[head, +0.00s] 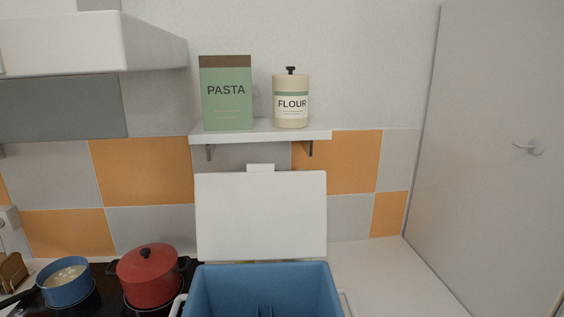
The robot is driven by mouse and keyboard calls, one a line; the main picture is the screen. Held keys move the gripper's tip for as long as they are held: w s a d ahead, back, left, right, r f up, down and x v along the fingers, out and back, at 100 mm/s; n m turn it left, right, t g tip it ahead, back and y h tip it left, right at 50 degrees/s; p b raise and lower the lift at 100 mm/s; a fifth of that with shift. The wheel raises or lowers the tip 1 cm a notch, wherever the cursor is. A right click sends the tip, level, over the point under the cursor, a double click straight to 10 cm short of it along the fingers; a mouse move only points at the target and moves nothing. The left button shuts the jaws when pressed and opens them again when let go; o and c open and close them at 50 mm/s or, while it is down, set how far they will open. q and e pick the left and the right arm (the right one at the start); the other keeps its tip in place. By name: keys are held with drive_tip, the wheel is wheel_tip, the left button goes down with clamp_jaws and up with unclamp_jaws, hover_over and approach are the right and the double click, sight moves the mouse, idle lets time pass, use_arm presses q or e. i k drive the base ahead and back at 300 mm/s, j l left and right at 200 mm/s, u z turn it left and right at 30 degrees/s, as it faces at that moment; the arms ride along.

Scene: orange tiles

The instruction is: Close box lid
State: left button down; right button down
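A blue box (262,272) stands at the bottom middle of the head view, its front cut off by the lower edge. Its white lid (261,215) stands open and roughly upright behind the blue opening, with a small tab (260,168) at its top edge. Some dark upright shapes show inside the box, too little to name. White handle-like parts show at the left and right sides of the box. Neither of my grippers is in the view.
A red pot (147,277) and a blue pan (68,284) sit on a dark stove left of the box. A shelf (260,131) with a pasta box (226,105) and flour jar (291,108) hangs above the lid. The white counter (385,275) at right is clear.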

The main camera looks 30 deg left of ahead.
sight(261, 213)
drive_tip(key=k+l, duration=0.2)
drive_tip(key=l, duration=0.2)
drive_tip(key=k+l+z, duration=0.1)
drive_tip(key=k+l, duration=0.15)
drive_tip(key=l, duration=0.15)
drive_tip(key=k+l, duration=0.2)
drive_tip(key=l, duration=0.2)
drive_tip(key=z, duration=0.05)
